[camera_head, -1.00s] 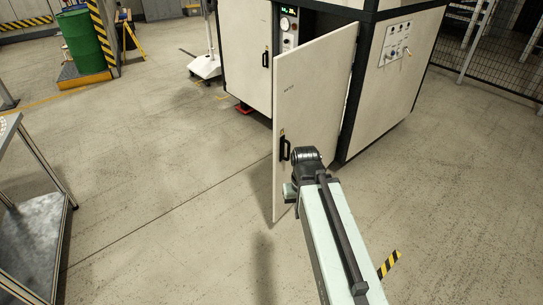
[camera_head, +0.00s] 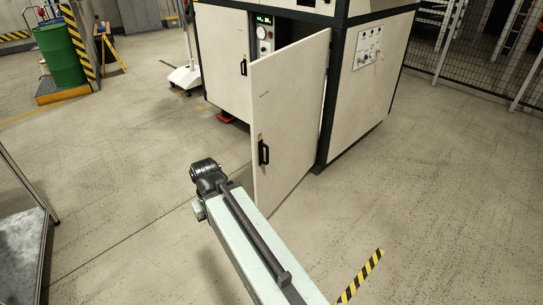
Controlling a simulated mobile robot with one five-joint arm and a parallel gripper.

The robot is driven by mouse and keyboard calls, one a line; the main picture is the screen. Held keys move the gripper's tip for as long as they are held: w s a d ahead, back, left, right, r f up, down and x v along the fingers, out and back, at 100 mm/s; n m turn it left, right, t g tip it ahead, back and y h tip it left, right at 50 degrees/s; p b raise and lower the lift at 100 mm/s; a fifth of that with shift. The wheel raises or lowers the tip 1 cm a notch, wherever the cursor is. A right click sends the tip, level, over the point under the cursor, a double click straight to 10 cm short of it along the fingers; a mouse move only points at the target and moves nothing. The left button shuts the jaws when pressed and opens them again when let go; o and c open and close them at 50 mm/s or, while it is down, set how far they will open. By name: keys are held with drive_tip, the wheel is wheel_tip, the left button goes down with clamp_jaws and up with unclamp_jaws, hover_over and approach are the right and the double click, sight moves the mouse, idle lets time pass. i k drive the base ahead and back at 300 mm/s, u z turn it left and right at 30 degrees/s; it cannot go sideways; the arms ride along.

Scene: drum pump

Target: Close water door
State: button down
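The water door (camera_head: 290,120) is a tall off-white panel with a black handle (camera_head: 263,152). It stands swung open from the right side of a white cabinet (camera_head: 362,100) with black edges. Through the gap above and left of the door, a gauge and controls (camera_head: 264,36) show inside. My arm reaches up from the bottom of the picture, and its dark end (camera_head: 207,172) is left of the door's lower free edge, apart from the handle in the picture. The gripper's fingers are not visible; the end of the arm faces away.
A closed cabinet door (camera_head: 224,60) is at left of the opening. A green drum (camera_head: 60,54) stands on a yellow-edged pallet at far left. A metal cart (camera_head: 22,245) is at the left edge. A mesh fence (camera_head: 472,50) is at the right. The floor around the door is clear.

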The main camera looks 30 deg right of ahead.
sight(286, 86)
drive_tip(key=i, duration=0.95)
drive_tip(key=u, duration=0.05)
